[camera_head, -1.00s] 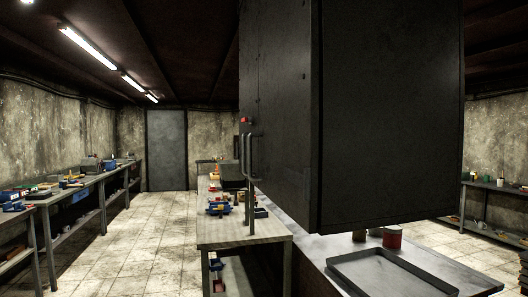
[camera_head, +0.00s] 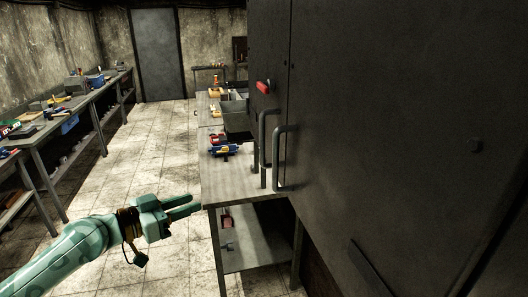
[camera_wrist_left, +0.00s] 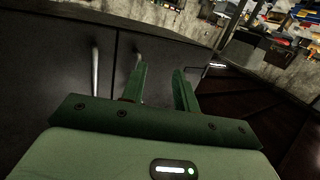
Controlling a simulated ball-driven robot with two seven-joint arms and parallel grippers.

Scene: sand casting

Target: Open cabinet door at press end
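The dark metal cabinet (camera_head: 410,130) fills the right of the head view. Two upright bar handles sit side by side near its left part, the left handle (camera_head: 263,140) and the right handle (camera_head: 278,158). The doors look shut. My left gripper (camera_head: 199,204) is at lower left, apart from the handles and to their left, with its fingers pointing right. In the left wrist view the fingers of my left gripper (camera_wrist_left: 160,80) stand apart with nothing between them. Two pale bars, apparently the handles (camera_wrist_left: 95,70), show beyond and left of the fingers. My right gripper is not in view.
A workbench (camera_head: 228,182) with a lower shelf stands just beyond my left gripper, below the handles. A red knob (camera_head: 263,87) sticks out of the cabinet. A long cluttered bench (camera_head: 60,122) runs along the left wall. The tiled floor (camera_head: 145,150) between is clear.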

